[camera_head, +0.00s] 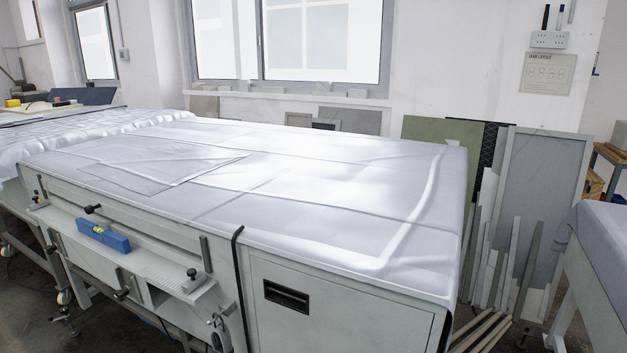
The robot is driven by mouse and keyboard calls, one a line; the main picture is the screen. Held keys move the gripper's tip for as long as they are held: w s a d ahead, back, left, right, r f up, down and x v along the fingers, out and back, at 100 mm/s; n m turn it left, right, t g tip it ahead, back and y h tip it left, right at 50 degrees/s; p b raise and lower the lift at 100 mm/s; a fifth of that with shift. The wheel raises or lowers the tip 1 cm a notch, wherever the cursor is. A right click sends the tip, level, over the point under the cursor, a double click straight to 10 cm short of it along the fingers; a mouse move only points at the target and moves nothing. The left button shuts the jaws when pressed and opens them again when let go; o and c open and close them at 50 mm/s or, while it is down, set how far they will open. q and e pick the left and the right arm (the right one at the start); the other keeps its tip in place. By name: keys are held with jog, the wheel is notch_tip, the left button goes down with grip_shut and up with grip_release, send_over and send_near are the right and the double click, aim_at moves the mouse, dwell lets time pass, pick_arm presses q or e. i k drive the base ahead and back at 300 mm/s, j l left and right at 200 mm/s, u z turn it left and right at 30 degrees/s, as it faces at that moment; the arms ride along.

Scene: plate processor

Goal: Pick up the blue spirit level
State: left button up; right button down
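The blue spirit level (103,235) rests on the narrow ledge along the front of the large machine, at the lower left. It is a short blue bar with a yellow-green vial window on its face. It lies lengthwise along the ledge, below a black knob. Neither of my grippers shows in the head view.
The machine's top (330,185) is covered with a white sheet. Black knobs and clamps stick out around the ledge (160,270). A cabinet front with a black recessed handle (286,296) is to the right. Boards and wood strips (510,265) lean at the right.

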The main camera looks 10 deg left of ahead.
aim_at(120, 243)
jog(key=u, duration=1.55)
jog(key=i+j, duration=0.1)
